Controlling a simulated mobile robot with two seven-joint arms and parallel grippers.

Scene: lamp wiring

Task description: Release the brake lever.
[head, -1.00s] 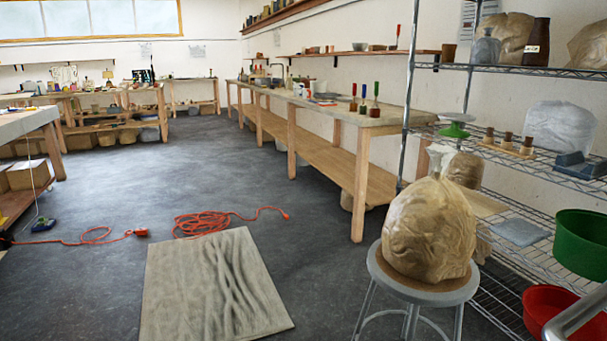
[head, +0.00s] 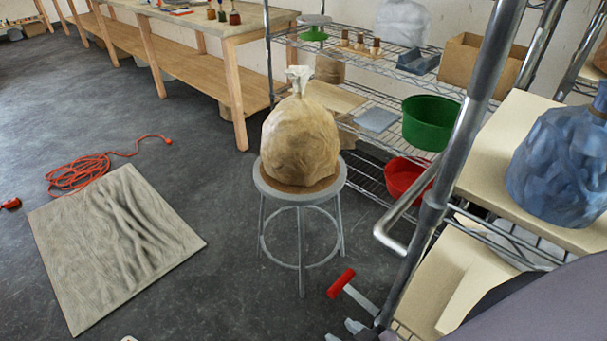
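A lever with a red grip (head: 341,283) and a grey stem shows low in the head view, right of centre. It slants up and left from the foot of a chrome-framed rack (head: 436,190). Bluish metal pieces lie just below it, and I cannot tell what they are. A large mauve-grey part at the bottom right, with a dark edge, seems to be my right arm (head: 550,308). It lies right of the lever and apart from it in the picture. My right fingertips cannot be made out. My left gripper does not show.
A wrapped bag (head: 300,140) stands on a round stool (head: 299,199) beyond the lever. The rack carries a blue wrapped bag (head: 560,170). A grey textured board (head: 110,245) and an orange cord (head: 78,173) lie on the floor.

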